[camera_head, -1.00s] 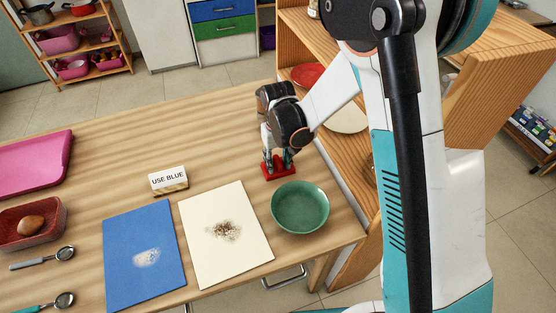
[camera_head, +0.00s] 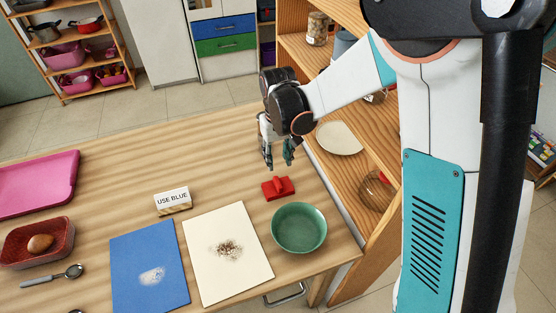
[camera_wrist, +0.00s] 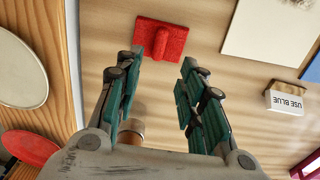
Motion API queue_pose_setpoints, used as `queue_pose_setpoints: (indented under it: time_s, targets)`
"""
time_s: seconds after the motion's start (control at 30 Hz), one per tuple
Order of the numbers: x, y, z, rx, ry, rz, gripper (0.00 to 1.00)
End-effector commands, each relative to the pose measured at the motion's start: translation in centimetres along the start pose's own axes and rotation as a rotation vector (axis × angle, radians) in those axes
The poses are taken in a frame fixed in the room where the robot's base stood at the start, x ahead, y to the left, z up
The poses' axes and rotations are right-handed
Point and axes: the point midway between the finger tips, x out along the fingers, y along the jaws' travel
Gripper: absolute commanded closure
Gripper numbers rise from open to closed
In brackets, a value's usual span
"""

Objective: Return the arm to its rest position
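My gripper (camera_head: 279,166) is in the air over the far right part of the table, above and behind a red block with a raised handle (camera_head: 277,188). In the wrist view my gripper (camera_wrist: 160,72) has its teal fingers spread apart with nothing between the tips. The red block (camera_wrist: 161,44) lies on the table beyond the fingertips, apart from them. My arm reaches in from the right, past the wooden shelf.
A green bowl (camera_head: 299,228), a cream board (camera_head: 245,272) and a blue board (camera_head: 135,285) with small piles lie nearby. A "USE BLUE" sign (camera_head: 173,201), a pink tray (camera_head: 40,183) and a red dish (camera_head: 38,258) are further left. The wooden shelf (camera_head: 345,105) stands close on the right.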

Motion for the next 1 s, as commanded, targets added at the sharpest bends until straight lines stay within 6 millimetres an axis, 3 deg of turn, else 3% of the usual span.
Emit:
queue_pose_setpoints:
  time_s: [0.57,0.77,1.0]
  targets:
    - [-0.5,0.2,0.2,0.004,0.005,0.002,0.64]
    - [-4.7,2.3,1.8,0.037,0.052,0.019,0.64]
    - [-10.7,5.3,5.6,0.09,0.152,0.04,0.64]
